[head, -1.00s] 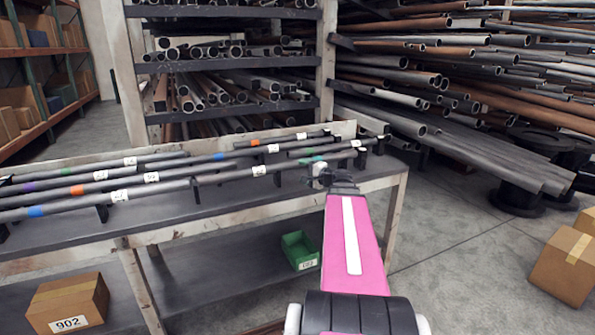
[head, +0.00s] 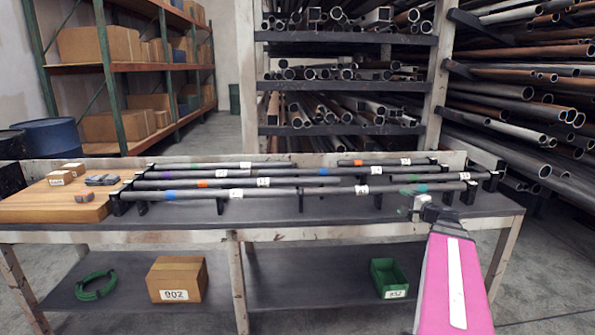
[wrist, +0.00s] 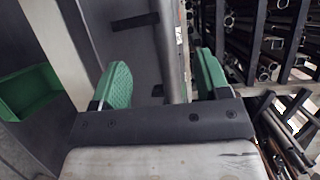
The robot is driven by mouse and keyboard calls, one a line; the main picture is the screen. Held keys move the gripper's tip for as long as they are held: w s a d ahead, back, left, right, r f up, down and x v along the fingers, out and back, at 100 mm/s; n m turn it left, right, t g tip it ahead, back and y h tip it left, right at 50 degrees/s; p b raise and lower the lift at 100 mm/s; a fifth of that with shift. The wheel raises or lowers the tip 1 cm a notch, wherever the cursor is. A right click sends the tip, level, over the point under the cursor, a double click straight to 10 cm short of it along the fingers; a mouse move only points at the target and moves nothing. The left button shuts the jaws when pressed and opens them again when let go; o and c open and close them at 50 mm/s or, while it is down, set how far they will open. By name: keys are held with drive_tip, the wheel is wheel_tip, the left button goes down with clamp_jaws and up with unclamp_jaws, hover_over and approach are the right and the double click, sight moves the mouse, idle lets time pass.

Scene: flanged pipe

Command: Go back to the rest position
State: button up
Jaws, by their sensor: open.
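My gripper (head: 415,197) is at the right part of the workbench, at the near side of the pipes, at the end of my pink arm. In the wrist view my gripper (wrist: 163,78) has its two green pads wide apart. A grey pipe (wrist: 170,45) shows in the gap between the pads, and I cannot tell how far beyond them it lies. In the head view several labelled grey pipes (head: 330,190) with coloured bands lie across black supports on the workbench (head: 300,228).
A wooden board (head: 50,208) with small boxes is at the bench's left end. On the lower shelf are a green bin (head: 388,278), a 902 carton (head: 178,280) and a green coil (head: 97,285). Pipe racks (head: 345,87) stand behind and at right.

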drive_tip(key=s+a+f+n+g+h, duration=0.1)
drive_tip(key=s+a+f+n+g, duration=0.45)
drive_tip(key=a+f, duration=0.5)
drive_tip(key=s+a+f+n+g+h, duration=0.2)
drive_tip(key=s+a+f+n+g, duration=0.25)
drive_tip(key=a+f+g, duration=0.45)
drive_tip(key=s+a+f+n+h, duration=0.3)
drive_tip(key=s+f+h, duration=0.1)
drive_tip(key=s+f, duration=0.2)
drive_tip(key=shift+s+a+g+h, duration=0.25)
drive_tip(key=shift+s+g+h, duration=0.15)
drive_tip(key=shift+s, duration=0.15)
